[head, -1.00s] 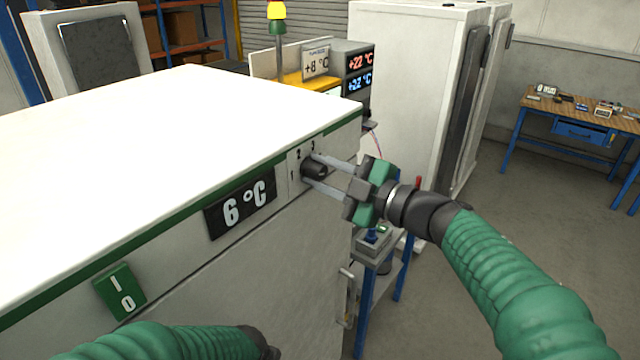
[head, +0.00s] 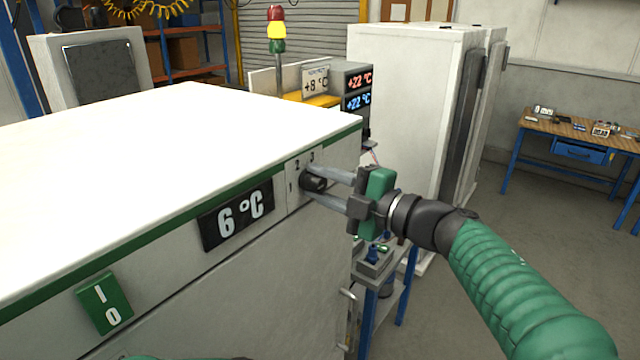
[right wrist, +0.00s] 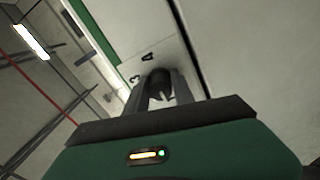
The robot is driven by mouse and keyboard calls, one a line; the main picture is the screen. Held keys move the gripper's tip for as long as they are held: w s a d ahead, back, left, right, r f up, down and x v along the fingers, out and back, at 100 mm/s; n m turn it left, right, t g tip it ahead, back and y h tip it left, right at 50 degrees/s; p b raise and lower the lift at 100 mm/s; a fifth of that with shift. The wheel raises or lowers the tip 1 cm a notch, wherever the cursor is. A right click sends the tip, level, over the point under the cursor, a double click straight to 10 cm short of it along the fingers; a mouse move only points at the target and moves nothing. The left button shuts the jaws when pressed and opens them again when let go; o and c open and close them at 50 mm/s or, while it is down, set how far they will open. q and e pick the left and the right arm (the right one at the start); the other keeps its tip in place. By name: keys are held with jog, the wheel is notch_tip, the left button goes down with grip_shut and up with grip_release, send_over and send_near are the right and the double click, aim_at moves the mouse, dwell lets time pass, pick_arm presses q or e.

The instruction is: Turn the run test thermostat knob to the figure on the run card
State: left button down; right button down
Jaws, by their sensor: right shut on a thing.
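The dark thermostat knob (head: 313,183) is on a pale dial plate on the white cabinet's front, with figures around it. In the head view my right gripper (head: 322,185) reaches it from the right, shut on the knob with one finger on each side. The right wrist view also shows the knob (right wrist: 160,82) between the fingers, beside figures 3 and 4. Its exact pointer setting is unclear. A black display (head: 237,214) left of the knob reads 6 °C. A card (head: 316,80) behind the cabinet reads +8 °C.
A green I/O switch (head: 104,303) is low on the cabinet front. Red and blue readouts (head: 359,90) show +22 °C behind it. A blue trolley (head: 380,285) stands below my right gripper. A workbench (head: 575,135) is far right, with open floor before it.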

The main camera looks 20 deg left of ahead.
jog(key=shift+a+f, duration=0.1)
jog(key=shift+f, duration=0.15)
jog(key=c, duration=1.4)
grip_release()
jog(key=shift+c, duration=0.2)
jog(key=o, duration=0.4)
jog(key=shift+s+r, duration=0.15)
jog(key=shift+s, duration=0.05)
jog(key=shift+w, duration=0.1)
jog(key=shift+d, duration=0.4)
jog(key=b+v, duration=0.4)
jog(key=v, duration=1.2)
jog(key=shift+d, duration=0.2)
